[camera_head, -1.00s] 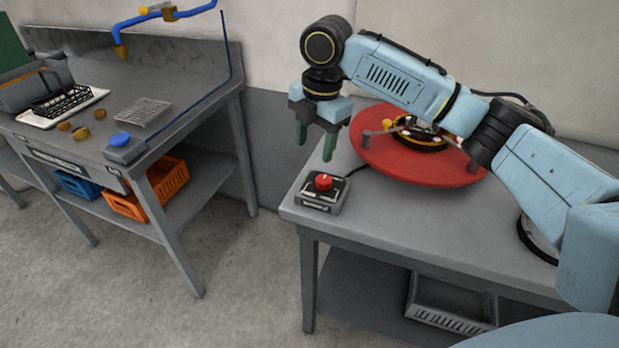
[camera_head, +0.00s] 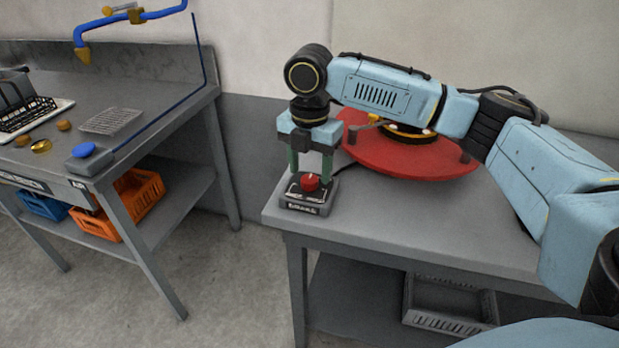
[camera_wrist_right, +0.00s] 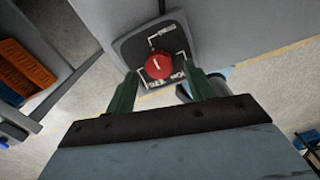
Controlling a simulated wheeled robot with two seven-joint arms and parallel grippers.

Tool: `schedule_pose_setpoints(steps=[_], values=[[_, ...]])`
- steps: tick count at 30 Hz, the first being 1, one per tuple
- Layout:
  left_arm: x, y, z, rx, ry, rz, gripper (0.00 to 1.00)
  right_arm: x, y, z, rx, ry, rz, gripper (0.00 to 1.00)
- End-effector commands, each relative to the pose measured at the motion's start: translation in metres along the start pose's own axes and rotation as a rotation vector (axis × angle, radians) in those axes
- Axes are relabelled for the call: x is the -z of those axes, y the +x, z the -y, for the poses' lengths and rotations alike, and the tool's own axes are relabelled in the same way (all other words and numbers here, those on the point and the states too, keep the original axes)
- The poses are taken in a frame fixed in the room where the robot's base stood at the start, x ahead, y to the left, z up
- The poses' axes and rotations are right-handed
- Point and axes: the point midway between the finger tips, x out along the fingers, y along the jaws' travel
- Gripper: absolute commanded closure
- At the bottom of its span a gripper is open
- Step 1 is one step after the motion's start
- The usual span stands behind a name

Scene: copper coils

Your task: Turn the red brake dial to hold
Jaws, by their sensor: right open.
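The red brake dial (camera_head: 311,182) sits on a small dark box (camera_head: 305,208) at the near left corner of the right-hand table. In the right wrist view the dial (camera_wrist_right: 158,66) shows a white pointer line, with white labels around it on the black plate (camera_wrist_right: 138,44). My right gripper (camera_head: 310,178) points down over the box, with its green fingers spread around the dial. In the wrist view its fingertips (camera_wrist_right: 163,80) lie apart on either side, and I cannot tell whether they touch the dial. My left gripper is not in view.
A red round turntable (camera_head: 420,160) lies behind the box on the same table (camera_head: 420,222). A grey tray (camera_head: 450,303) is on the shelf below. Another bench (camera_head: 150,85) with a blue button (camera_head: 84,150) stands left, across a floor gap.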

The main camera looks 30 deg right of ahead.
Motion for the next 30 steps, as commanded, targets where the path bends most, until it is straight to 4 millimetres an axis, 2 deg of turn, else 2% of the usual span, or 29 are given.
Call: schedule_pose_setpoints(steps=[1,6,17,27,30], values=[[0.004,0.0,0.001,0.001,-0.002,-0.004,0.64,0.0,0.007,0.0,0.001,0.001,0.0,0.46],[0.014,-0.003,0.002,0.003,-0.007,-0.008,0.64,0.0,0.019,0.0,0.0,0.0,0.0,0.46],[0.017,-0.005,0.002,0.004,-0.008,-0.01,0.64,0.0,0.021,0.0,-0.001,0.001,0.0,0.47],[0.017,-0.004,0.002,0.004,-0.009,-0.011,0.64,0.0,0.021,0.0,-0.001,0.001,0.0,0.91],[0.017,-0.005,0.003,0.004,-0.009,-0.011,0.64,0.0,0.021,0.0,0.0,0.001,0.0,0.91]])
